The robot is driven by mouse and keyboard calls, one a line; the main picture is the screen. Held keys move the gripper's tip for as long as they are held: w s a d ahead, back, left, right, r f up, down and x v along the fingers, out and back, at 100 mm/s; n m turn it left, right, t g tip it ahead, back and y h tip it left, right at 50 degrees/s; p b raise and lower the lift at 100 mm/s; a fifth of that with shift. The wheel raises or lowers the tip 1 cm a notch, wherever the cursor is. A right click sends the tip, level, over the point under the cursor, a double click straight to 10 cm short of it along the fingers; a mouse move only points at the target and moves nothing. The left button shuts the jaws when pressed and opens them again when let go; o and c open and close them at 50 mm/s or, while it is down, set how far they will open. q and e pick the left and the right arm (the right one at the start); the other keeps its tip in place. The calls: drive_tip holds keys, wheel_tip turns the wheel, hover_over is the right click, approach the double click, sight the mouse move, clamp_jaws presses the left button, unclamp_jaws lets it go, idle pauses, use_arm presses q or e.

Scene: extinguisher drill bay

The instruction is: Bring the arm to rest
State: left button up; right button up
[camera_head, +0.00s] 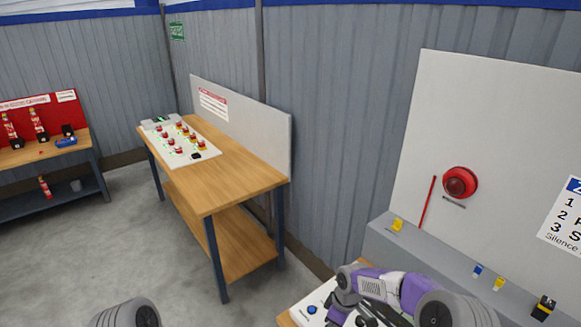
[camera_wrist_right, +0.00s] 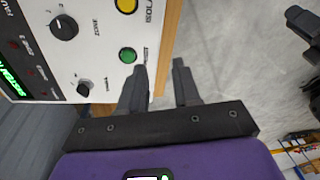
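My right arm comes in at the bottom right of the head view, with its purple and grey gripper (camera_head: 362,316) low over a white panel (camera_head: 311,308) on a wooden top. In the right wrist view my right gripper (camera_wrist_right: 161,78) has its two dark fingers apart with nothing between them. Its left finger is close beside a green button (camera_wrist_right: 127,55) on the white panel; I cannot tell whether they touch. Of my left arm only a grey rounded link shows at the bottom left of the head view; its gripper is out of view.
The panel has black knobs (camera_wrist_right: 63,27) and a yellow button (camera_wrist_right: 126,5). A wooden bench (camera_head: 222,176) with a button board (camera_head: 184,142) stands left of centre. A grey ledge (camera_head: 440,252) and white wallboard with a red alarm (camera_head: 460,183) are right. Open floor lies left.

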drive_tip(key=s+a+f+m+y, duration=0.1)
drive_tip(key=s+f+m, duration=0.4)
drive_tip(key=s, duration=0.4)
drive_tip(key=s+a+f+m+b, duration=0.1)
drive_tip(key=s+f+m, duration=0.3)
drive_tip(key=s+f, duration=0.3)
drive_tip(key=s+a+f+m+y, duration=0.1)
drive_tip(key=s+f+m, duration=0.35)
drive_tip(key=s, duration=0.55)
use_arm(q)
wheel_tip(320, 180, down, 14)
drive_tip(key=b, duration=1.3)
drive_tip(key=shift+s+f+b, duration=0.25)
drive_tip(key=shift+s+b, duration=0.1)
drive_tip(key=shift+b, duration=0.05)
use_arm(e)
wheel_tip(320, 180, down, 13)
drive_tip(key=t, duration=0.1)
drive_tip(key=shift+w+f, duration=0.15)
drive_tip(key=shift+w, duration=0.15)
